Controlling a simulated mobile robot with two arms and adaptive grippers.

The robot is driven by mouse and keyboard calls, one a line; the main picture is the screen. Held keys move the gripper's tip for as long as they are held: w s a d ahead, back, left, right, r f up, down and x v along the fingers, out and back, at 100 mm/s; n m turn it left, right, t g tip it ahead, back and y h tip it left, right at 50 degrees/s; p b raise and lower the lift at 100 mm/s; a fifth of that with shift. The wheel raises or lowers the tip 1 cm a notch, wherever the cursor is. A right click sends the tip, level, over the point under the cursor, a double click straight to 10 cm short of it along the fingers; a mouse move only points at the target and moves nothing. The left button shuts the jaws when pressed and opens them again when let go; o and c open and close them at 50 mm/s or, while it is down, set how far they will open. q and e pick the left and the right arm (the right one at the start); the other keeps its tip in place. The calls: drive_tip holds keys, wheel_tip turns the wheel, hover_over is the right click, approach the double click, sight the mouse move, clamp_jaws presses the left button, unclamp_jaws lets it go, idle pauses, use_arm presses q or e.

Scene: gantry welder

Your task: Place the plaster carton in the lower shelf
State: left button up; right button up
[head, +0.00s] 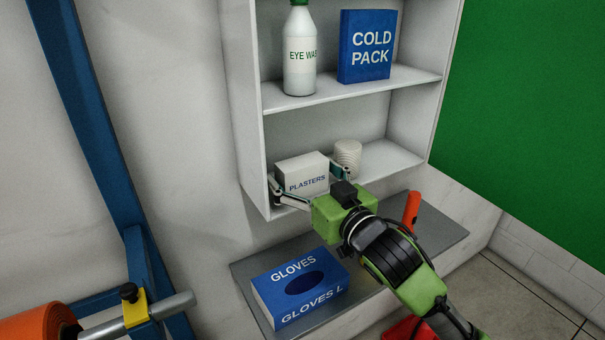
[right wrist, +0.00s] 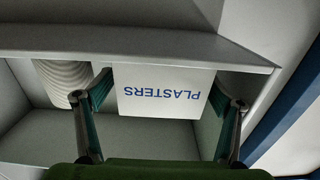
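The plaster carton (head: 302,174) is a white box with blue PLASTERS lettering. It is at the front left of the lower shelf (head: 392,160). My right gripper (head: 308,180) reaches in from the front right, one finger along each side of the carton. In the right wrist view the carton (right wrist: 160,92) appears upside down between both fingertips (right wrist: 161,85), which look to be against its sides. The carton's bottom is close to the shelf's front edge; whether its full weight rests there I cannot tell. My left gripper is out of view.
A white roll (head: 347,154) stands right of the carton. The upper shelf holds an eye wash bottle (head: 300,58) and a blue cold pack box (head: 366,46). A blue gloves box (head: 299,287) lies on the grey ledge (head: 440,236) below, near an orange-red object (head: 411,209).

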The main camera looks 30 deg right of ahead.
sight(308, 181)
drive_tip(key=shift+s+r, duration=0.1)
drive_tip(key=shift+r, duration=0.1)
drive_tip(key=shift+s, duration=0.15)
drive_tip(key=s, duration=0.1)
drive_tip(key=s+b, duration=0.1)
drive_tip(key=shift+s+f, duration=0.2)
drive_tip(key=shift+s, duration=0.1)
use_arm(q)
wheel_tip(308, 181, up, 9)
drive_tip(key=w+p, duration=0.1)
drive_tip(key=p, duration=0.8)
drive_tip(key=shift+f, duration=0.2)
use_arm(e)
drive_tip(key=s, duration=0.9)
drive_tip(key=shift+d+r, duration=0.25)
drive_tip(key=shift+d, duration=0.2)
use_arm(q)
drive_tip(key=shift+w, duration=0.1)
